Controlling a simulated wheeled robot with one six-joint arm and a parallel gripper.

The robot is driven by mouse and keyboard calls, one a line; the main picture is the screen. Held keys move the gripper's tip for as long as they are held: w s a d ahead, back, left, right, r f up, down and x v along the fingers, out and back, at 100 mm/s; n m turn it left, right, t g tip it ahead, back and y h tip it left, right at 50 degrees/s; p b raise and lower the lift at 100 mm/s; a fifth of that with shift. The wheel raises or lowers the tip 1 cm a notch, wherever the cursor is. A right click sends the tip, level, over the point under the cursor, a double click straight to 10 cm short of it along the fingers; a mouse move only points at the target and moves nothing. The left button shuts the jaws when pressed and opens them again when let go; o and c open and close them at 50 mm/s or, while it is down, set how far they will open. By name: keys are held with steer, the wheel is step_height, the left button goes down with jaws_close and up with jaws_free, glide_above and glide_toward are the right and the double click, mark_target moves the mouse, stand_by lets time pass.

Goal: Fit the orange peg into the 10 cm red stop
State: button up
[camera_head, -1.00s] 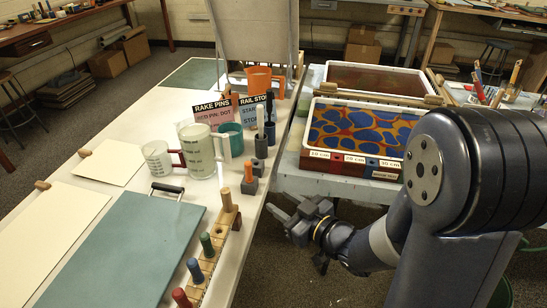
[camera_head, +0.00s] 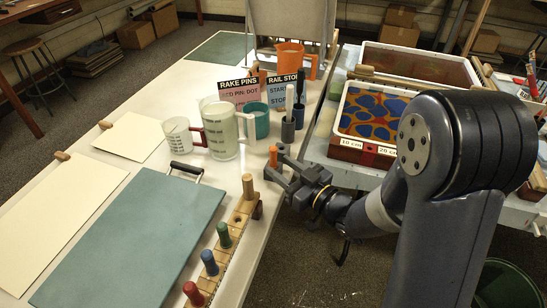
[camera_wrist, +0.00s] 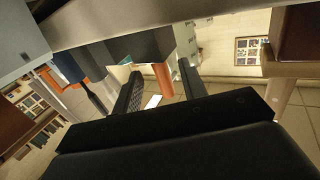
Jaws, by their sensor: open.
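The orange peg (camera_head: 273,156) stands upright in a small grey block near the white table's right edge. My gripper (camera_head: 276,170) is open beside it, fingers pointing towards it. In the wrist view, which looks upside down, the orange peg (camera_wrist: 164,80) shows beyond and between the two open fingers (camera_wrist: 160,74), below the dark block (camera_wrist: 140,45). I cannot tell whether either finger touches it. The red stop (camera_head: 369,149) shows as a red patch beside the "10 cm" label (camera_head: 348,142) on the marbled tray's front rail; its opening is too small to make out.
A grey holder with a pale peg (camera_head: 287,130) stands just behind the orange peg. A wooden rack (camera_head: 240,212) with several coloured pegs runs along the table edge. Measuring cups (camera_head: 222,130) and sign cards stand further back. A gap separates the table from the tray bench.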

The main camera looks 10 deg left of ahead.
mark_target(276, 163)
steer(key=x, duration=0.3)
steer(key=shift+w+a+r, duration=0.15)
steer(key=shift+w+a, duration=0.05)
steer(key=shift+a, duration=0.1)
jaws_close()
